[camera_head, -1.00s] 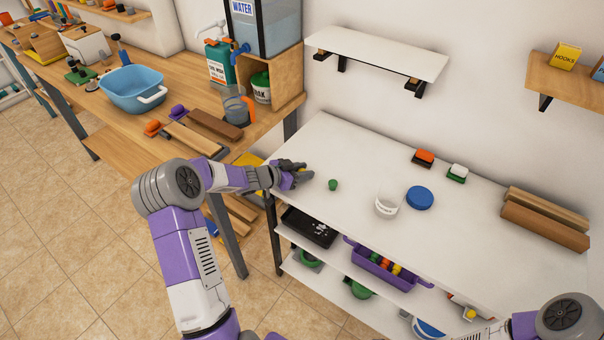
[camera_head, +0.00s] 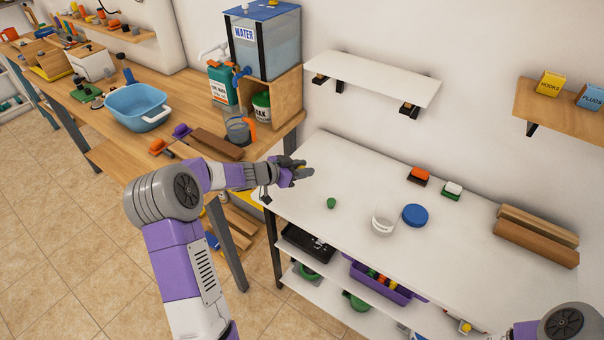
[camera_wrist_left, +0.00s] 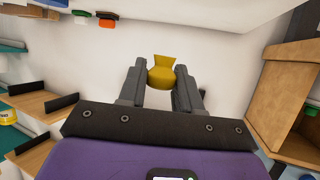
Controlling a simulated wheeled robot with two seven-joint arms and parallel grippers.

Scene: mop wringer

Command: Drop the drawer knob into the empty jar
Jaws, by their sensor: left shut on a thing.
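My left gripper (camera_head: 300,171) is shut on a yellow knob (camera_wrist_left: 162,74), which flares at its far end and sits between the fingertips in the left wrist view. In the head view, the gripper is over the left end of the white table, left of the jar and apart from it; the knob is mostly hidden by the fingers. The clear jar (camera_head: 384,221) stands open and upright mid-table, with nothing visible inside. A blue round lid (camera_head: 415,215) lies just right of it. My right gripper is out of view; only part of that arm shows at lower right.
A small green knob (camera_head: 331,203) lies on the white table (camera_head: 330,165) between gripper and jar. A white wall shelf (camera_head: 372,80) overhangs the back.

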